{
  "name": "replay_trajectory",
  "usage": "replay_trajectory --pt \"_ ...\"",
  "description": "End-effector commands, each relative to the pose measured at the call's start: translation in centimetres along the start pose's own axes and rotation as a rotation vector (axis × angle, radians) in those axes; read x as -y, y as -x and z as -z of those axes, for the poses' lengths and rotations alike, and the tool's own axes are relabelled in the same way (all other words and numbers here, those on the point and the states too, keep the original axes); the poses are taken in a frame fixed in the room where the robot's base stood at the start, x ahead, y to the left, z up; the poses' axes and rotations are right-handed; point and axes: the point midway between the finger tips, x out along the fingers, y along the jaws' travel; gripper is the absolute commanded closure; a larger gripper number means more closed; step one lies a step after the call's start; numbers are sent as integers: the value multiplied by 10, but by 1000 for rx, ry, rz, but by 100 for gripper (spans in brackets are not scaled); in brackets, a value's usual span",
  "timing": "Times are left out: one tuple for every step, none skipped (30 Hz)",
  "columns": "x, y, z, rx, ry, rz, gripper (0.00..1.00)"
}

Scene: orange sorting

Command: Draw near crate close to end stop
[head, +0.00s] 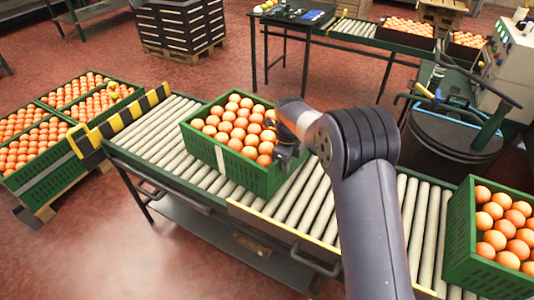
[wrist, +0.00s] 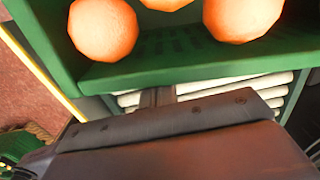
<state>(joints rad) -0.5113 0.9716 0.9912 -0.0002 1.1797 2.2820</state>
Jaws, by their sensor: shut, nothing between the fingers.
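A green crate (head: 240,174) full of oranges sits on the roller conveyor (head: 150,140). The yellow-and-black end stop (head: 125,118) stands at the conveyor's left end, with several bare rollers between it and the crate. My gripper (head: 286,158) is shut and empty at the crate's right end; I cannot tell whether it touches. In the wrist view the crate's green wall (wrist: 190,67) and a few oranges lie just beyond the dark gripper (wrist: 158,100). A second green crate of oranges (head: 470,262) sits farther right on the rollers.
Filled green crates (head: 40,165) stand on a pallet on the floor beyond the end stop. Bare rollers (head: 412,215) lie between the two conveyor crates. A dark table (head: 290,25), a second conveyor (head: 355,28) and a round machine (head: 450,120) stand behind.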

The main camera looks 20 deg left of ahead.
Motion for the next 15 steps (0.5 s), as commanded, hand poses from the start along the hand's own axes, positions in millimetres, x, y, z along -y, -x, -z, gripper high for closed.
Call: replay_trajectory --pt "0 3 -9 2 3 2 100" --pt "0 3 -12 2 2 2 100" --pt "0 3 -18 3 2 2 100" --pt "0 3 -22 2 2 1 100" --pt "0 3 -26 2 3 2 100" --pt "0 2 -31 2 3 1 100" --pt "0 3 -34 2 3 1 100" --pt "0 3 -38 2 2 2 100" --pt "0 2 -43 2 1 1 100" --pt "0 2 -46 3 1 2 100" --pt "0 2 -49 3 2 2 100" --pt "0 2 -53 2 2 1 100" --pt "0 2 -56 2 2 1 100" --pt "0 2 -58 2 2 1 100" --pt "0 2 -61 2 1 1 100"
